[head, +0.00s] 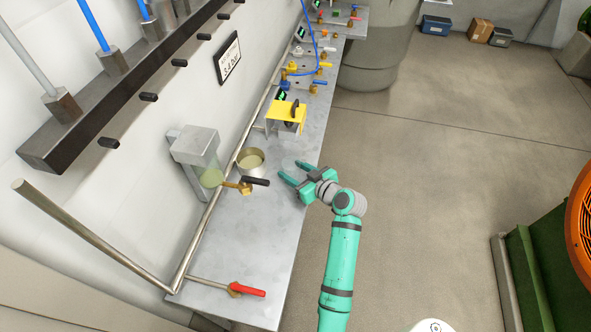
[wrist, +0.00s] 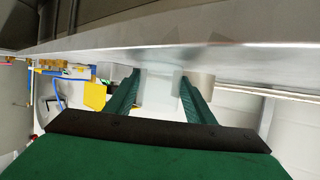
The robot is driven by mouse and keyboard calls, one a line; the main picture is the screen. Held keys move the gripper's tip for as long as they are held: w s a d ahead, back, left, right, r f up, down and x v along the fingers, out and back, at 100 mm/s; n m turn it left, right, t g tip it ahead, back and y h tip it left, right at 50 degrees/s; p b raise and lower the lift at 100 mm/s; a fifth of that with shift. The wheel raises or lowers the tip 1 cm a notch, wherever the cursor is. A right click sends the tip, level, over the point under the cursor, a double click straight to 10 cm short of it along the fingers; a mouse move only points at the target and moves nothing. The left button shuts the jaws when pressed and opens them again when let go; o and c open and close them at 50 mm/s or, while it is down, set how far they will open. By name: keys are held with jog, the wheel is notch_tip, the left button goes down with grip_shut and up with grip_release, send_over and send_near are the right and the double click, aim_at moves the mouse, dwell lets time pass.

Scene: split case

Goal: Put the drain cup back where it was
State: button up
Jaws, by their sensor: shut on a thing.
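My gripper (head: 287,171) is over the front part of the grey bench, its two teal fingers pointing left. It is shut on a pale, see-through cup (head: 290,163), which I take for the drain cup. The cup is faint in the head view. In the wrist view the clear cup (wrist: 159,88) fills the gap between my fingers (wrist: 160,82). It is close to the bench top; I cannot tell if it touches it.
An open metal pot (head: 250,159) with yellowish contents stands left of my gripper. A yellow bracket (head: 285,113) stands behind. A red-handled valve (head: 248,291) is at the near end.

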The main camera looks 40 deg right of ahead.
jog(key=shift+f, duration=0.1)
jog(key=o, duration=1.2)
jog(key=shift+s+r, duration=0.2)
jog(key=shift+s, duration=0.05)
jog(key=v, duration=1.1)
jog(key=shift+s+r, duration=0.15)
jog(key=shift+s, duration=0.1)
jog(key=shift+w, duration=0.1)
